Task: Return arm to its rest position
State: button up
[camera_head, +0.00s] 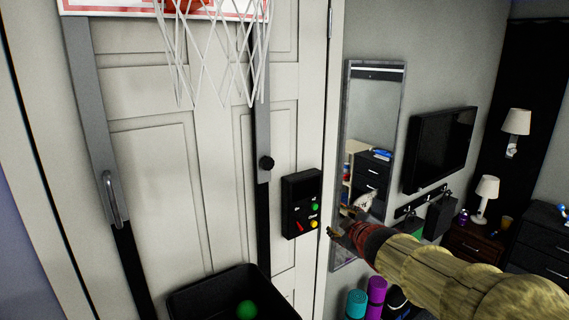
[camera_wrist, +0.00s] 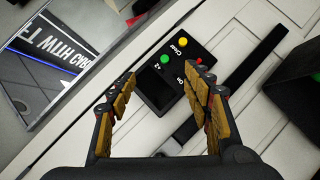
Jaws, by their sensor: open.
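My arm reaches in from the lower right in the head view, and my gripper (camera_head: 345,222) is at its end, just right of the black button box (camera_head: 301,203). The wrist view shows my gripper (camera_wrist: 165,85) open, its two fingers apart with nothing between them. The box, with green, yellow and red buttons, also shows beyond the fingers in the wrist view (camera_wrist: 155,90). It is fixed on the white door (camera_head: 152,175). The gripper looks apart from the box.
A basketball hoop net (camera_head: 215,50) hangs over the door. A black bin (camera_head: 185,300) with a green ball (camera_head: 246,310) stands below. A mirror (camera_head: 372,115), a wall screen (camera_head: 440,147) and a lamp (camera_head: 487,195) are at right. Purple (camera_head: 376,292) and teal (camera_head: 356,303) rolls stand under the arm.

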jog(key=s+d+f+m+g+h, duration=0.1)
jog(key=s+d+f+m+g, duration=0.15)
jog(key=s, duration=0.45)
jog(key=s+d+f+m+g+h, duration=0.1)
jog(key=s+d+f+m+g, duration=0.2)
jog(key=s, duration=0.4)
jog(key=s+d+f+m+g+h, duration=0.1)
jog(key=s+f+m, duration=0.25)
jog(key=s, duration=0.35)
jog(key=s+a+m+g+y, duration=0.1)
jog(key=s+a, duration=0.3)
jog(key=s, duration=1.5)
jog(key=shift+f+m+y, duration=0.45)
jog(key=shift+m+y, duration=0.05)
jog(key=shift+m, duration=0.3)
